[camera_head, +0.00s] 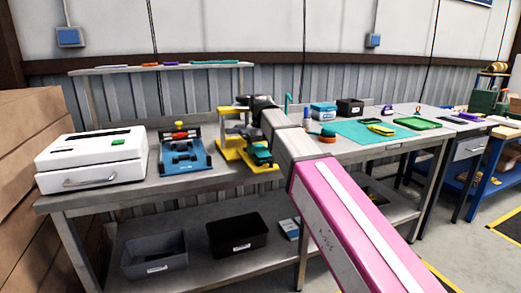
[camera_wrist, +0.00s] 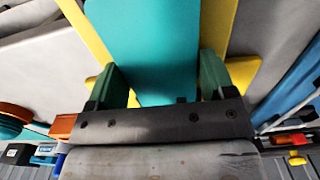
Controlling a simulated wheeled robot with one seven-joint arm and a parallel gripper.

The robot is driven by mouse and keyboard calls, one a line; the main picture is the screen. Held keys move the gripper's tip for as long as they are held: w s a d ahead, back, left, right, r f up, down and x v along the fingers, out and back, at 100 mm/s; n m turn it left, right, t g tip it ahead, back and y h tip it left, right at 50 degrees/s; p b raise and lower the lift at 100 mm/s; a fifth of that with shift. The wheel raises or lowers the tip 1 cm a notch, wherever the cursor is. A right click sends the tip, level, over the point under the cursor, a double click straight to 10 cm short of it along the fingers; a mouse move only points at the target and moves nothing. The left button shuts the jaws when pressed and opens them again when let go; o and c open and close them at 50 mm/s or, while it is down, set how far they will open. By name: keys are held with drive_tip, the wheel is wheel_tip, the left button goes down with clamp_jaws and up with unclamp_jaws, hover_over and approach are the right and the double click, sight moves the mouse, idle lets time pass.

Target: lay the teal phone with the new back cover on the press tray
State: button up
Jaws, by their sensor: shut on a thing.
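The teal phone (camera_wrist: 155,45) fills the middle of the wrist view, its flat teal face towards the camera. My gripper (camera_wrist: 159,78) is shut on it, with one dark green finger at each side edge. In the head view a bit of teal (camera_head: 262,157) shows below my wrist, at the yellow press (camera_head: 229,148). Yellow parts (camera_wrist: 215,35) of the press lie behind and on both sides of the phone in the wrist view. The press tray is mostly hidden by the phone and my arm, and I cannot tell whether the phone touches it.
A blue clamp fixture (camera_head: 184,158) and a white box machine (camera_head: 92,160) stand left of the press. Right of it are a teal mat (camera_head: 350,131), an orange tape roll (camera_head: 328,134) and small bins (camera_head: 323,111). Dark bins (camera_head: 237,235) sit on the lower shelf.

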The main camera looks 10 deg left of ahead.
drive_tip(key=o, duration=1.1)
drive_tip(key=shift+r, duration=3.75)
